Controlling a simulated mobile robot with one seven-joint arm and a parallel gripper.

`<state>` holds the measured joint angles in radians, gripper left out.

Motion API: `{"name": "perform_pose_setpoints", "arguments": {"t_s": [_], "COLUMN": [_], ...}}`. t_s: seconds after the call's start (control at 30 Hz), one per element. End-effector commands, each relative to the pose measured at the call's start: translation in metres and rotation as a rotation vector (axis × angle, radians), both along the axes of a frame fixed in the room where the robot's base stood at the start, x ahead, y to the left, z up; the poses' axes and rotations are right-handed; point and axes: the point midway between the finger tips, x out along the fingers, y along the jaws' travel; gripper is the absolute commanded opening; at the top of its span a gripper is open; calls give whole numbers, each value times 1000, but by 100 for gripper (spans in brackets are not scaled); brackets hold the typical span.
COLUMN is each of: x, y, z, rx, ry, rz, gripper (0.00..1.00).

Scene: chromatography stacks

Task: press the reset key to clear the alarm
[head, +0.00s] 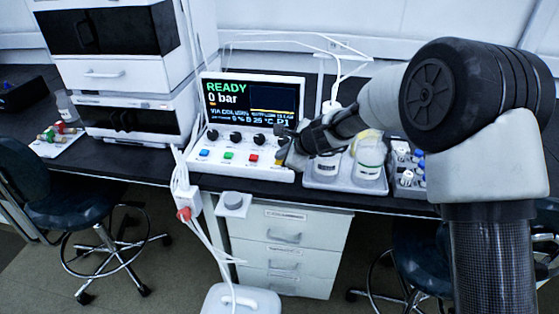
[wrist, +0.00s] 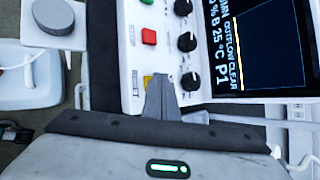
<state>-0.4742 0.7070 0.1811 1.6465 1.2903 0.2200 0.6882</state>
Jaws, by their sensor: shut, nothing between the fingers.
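The control panel (head: 230,166) stands on the bench. Its screen (head: 250,103) reads READY in green and 0 bar. The wrist view shows the yellow reset key (wrist: 148,79) beside a RESET label, partly hidden behind a grey finger. My gripper (wrist: 161,84) is shut and empty, its tips over the key; I cannot tell whether they touch it. In the head view my gripper (head: 284,153) is at the panel's right end and mostly covers the yellow key.
A red key (head: 253,158), a green key (head: 228,155) and a blue key (head: 204,152) sit left of it. Several black knobs (head: 236,137) line the panel above. A tray with bottles (head: 368,162) stands close on the right. White tubes hang over the bench's front edge.

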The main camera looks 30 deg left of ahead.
Motion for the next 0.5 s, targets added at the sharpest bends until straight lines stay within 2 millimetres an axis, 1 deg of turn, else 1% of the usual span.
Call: {"name": "perform_pose_setpoints", "arguments": {"t_s": [0.3,0.5], "x": [0,0], "y": [-1,-1], "z": [-1,9], "rx": [-1,-1], "ry": [1,1], "rz": [0,-1], "gripper": [0,0]}}
